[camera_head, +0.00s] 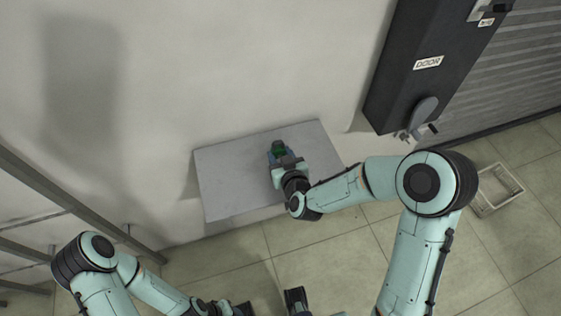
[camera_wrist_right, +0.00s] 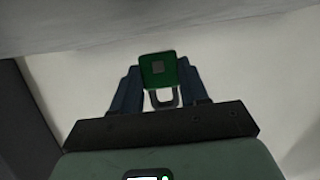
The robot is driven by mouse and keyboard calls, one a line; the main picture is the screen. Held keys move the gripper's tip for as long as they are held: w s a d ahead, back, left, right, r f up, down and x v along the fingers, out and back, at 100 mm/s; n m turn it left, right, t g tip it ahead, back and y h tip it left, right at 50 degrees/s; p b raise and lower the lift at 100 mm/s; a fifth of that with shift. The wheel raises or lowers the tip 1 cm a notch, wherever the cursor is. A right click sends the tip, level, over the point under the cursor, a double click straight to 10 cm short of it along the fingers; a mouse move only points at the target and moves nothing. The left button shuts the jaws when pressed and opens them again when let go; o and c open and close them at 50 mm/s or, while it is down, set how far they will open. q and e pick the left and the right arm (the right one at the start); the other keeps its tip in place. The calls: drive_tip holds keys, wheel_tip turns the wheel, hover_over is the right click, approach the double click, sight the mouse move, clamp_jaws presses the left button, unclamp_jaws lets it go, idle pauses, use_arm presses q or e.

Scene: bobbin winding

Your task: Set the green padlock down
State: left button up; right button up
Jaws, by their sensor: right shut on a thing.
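The green padlock (camera_head: 279,150) shows as a small green patch over the grey shelf (camera_head: 231,182) in the head view. My right gripper (camera_head: 278,157) is shut on it. In the right wrist view the padlock (camera_wrist_right: 159,69) is a green block with a grey square on its face and a U-shaped shackle toward the palm. It sits between the two dark blue fingers. I cannot tell whether the padlock touches the shelf. My left gripper (camera_head: 236,308) is at the bottom edge, partly cut off, and its opening cannot be made out.
The grey shelf is against the pale wall and looks bare around my right gripper. A dark box labelled DOOR (camera_head: 428,63) with a handle is on the wall to the right. A pale square frame (camera_head: 497,190) lies on the tiled floor. Metal rails (camera_head: 75,207) stand at left.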

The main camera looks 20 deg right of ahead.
drive_tip(key=shift+f, duration=1.4)
drive_tip(key=shift+f+b, duration=0.15)
drive_tip(key=shift+b, duration=0.15)
drive_tip(key=o, duration=1.2)
drive_tip(key=shift+c, duration=0.2)
